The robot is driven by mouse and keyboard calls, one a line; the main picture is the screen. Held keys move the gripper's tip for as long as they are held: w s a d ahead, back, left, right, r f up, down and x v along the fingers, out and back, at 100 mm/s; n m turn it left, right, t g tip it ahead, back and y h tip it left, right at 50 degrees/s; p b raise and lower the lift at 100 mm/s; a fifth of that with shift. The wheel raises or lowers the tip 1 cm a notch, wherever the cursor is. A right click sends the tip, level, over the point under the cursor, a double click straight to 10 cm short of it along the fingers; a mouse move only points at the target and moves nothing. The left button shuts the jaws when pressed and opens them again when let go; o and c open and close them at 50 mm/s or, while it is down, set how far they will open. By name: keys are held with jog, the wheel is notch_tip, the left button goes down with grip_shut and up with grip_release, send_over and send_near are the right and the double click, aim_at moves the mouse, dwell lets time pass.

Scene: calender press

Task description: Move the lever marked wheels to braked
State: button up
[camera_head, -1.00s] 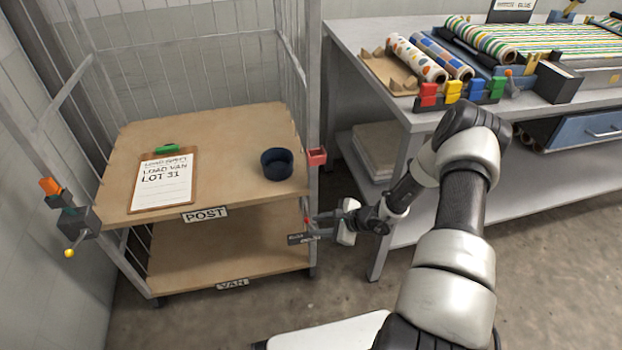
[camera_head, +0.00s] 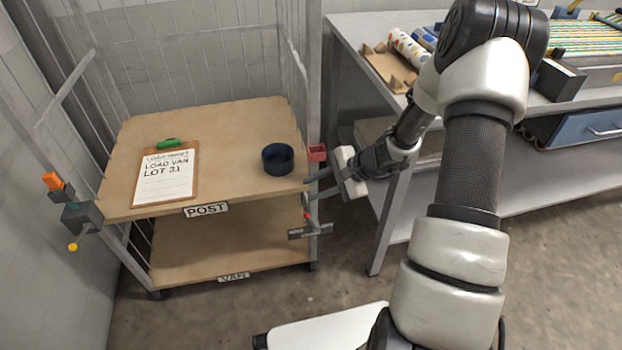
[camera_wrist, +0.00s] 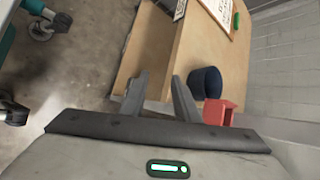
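A grey bracket (camera_head: 311,232) with a small lever with a red spot (camera_head: 306,215) sits low on the cart's right front post. The plate on it carries lettering too small to read, so I cannot tell its marking or setting. My gripper (camera_head: 311,188) is above this lever, beside the post and just below the red box (camera_head: 317,152), apart from the lever. In the wrist view, the two fingers of my gripper (camera_wrist: 160,92) are spread with nothing between them. The lever cannot be made out in that view. Another lever with a yellow knob (camera_head: 73,247) is on the left post.
The cart's upper shelf (camera_head: 235,125) holds a dark blue bowl (camera_head: 278,158) and a clipboard (camera_head: 166,178). An orange part (camera_head: 52,181) is on the left post. A grey workbench (camera_head: 360,60) stands close behind my arm.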

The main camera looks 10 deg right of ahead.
aim_at(311, 220)
jog(key=shift+s+a+r+n+g, duration=0.15)
jog(key=shift+s+a+r+n, duration=0.15)
jog(key=shift+r, duration=0.45)
jog(key=shift+s+a+r+n+g, duration=0.1)
jog(key=shift+a+r+n, duration=0.1)
jog(key=shift+r+n, duration=0.4)
jog(key=shift+s+a+r+n+g, duration=0.15)
jog(key=shift+s+a+r+n, duration=0.1)
jog(key=shift+r, duration=0.65)
